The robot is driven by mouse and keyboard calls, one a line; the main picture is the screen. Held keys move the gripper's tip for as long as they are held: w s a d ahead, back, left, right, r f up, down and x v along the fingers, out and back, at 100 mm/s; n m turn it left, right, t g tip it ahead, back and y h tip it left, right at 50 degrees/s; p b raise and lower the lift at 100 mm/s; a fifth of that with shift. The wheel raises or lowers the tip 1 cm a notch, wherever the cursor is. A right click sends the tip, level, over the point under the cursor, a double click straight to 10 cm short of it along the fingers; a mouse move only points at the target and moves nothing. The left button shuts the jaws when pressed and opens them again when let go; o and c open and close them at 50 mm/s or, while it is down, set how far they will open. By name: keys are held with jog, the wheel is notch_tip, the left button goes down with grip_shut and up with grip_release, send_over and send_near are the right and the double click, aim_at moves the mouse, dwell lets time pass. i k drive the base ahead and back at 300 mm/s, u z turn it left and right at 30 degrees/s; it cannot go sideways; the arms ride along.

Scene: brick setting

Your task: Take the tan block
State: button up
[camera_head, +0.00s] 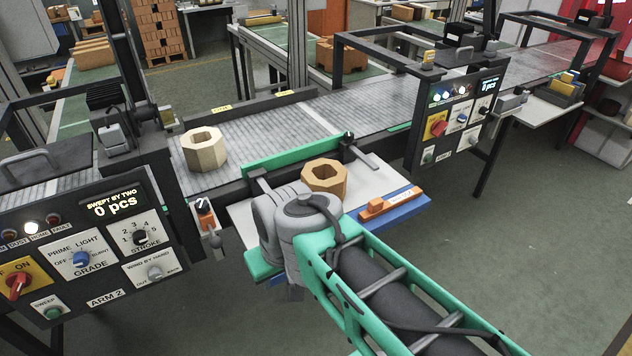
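A tan block (325,177), eight-sided with a round hole through its top, sits on the white side table (378,180) in front of the conveyor. A paler, cream block (204,149) of similar shape stands on the left part of the conveyor belt. A green and grey arm, which looks like mine, reaches in from the lower right. Its grey joint is in front of the tan block's lower left in the picture. I see no gripper fingers, and I cannot tell whether anything touches the block.
A green bar (296,151) runs along the belt's edge behind the tan block. Control panels stand left (92,250) and right (459,116). Dark frames arch over the belt (385,119). Open green floor lies at right.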

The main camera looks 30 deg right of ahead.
aim_at(321, 175)
jog(key=u, duration=2.55)
jog(key=k, duration=1.05)
jog(key=z, duration=1.55)
jog(key=i, duration=1)
jog(key=u, duration=0.05)
